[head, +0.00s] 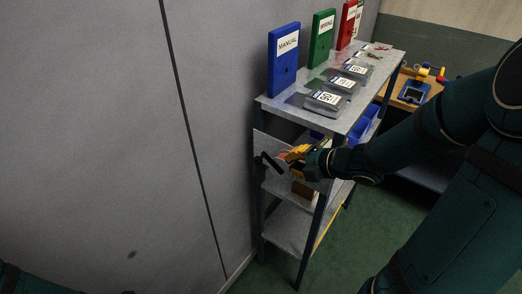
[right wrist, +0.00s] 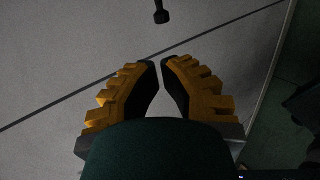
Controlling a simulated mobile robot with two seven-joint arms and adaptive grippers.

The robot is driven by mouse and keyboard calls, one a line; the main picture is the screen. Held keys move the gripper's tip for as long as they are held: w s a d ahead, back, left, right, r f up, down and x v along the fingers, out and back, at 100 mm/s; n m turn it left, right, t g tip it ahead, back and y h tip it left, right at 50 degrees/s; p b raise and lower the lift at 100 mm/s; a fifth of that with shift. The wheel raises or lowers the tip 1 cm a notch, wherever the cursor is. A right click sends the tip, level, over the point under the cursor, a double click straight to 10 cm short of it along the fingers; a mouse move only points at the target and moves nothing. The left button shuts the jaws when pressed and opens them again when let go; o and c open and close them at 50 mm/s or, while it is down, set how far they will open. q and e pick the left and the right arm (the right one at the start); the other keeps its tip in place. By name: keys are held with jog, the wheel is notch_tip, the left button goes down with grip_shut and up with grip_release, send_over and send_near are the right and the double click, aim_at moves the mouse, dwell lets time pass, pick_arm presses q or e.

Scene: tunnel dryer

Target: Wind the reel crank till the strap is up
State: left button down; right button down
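A dark crank (head: 272,163) shows at the left end of the shelf rack in the head view, beside a grey plate. A black knob on a thin stem (right wrist: 161,16), which looks like the crank's handle, shows at the top of the right wrist view. My right gripper (head: 287,156) is close to the crank in the head view. In the right wrist view its yellow fingers (right wrist: 160,76) are nearly together with nothing between them, and the knob is beyond the tips, apart from them. I cannot make out the strap or the reel. My left gripper is not in view.
The rack's top shelf (head: 270,105) bears blue (head: 284,62), green (head: 321,39) and red (head: 348,24) manuals and several packets. A grey wall (head: 90,130) stands close on the left. A wooden table (head: 403,101) is behind, and green floor (head: 355,235) shows in front.

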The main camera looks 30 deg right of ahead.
jog(key=b, duration=0.4)
send_near(261, 160)
jog(key=shift+n, duration=0.4)
jog(key=x, duration=0.2)
jog(key=a+x, duration=0.1)
jog(key=x, duration=0.5)
jog(key=shift+w+a+r, duration=0.1)
jog(key=shift+a+r, duration=0.1)
jog(key=shift+r, duration=0.1)
jog(key=shift+p, duration=0.3)
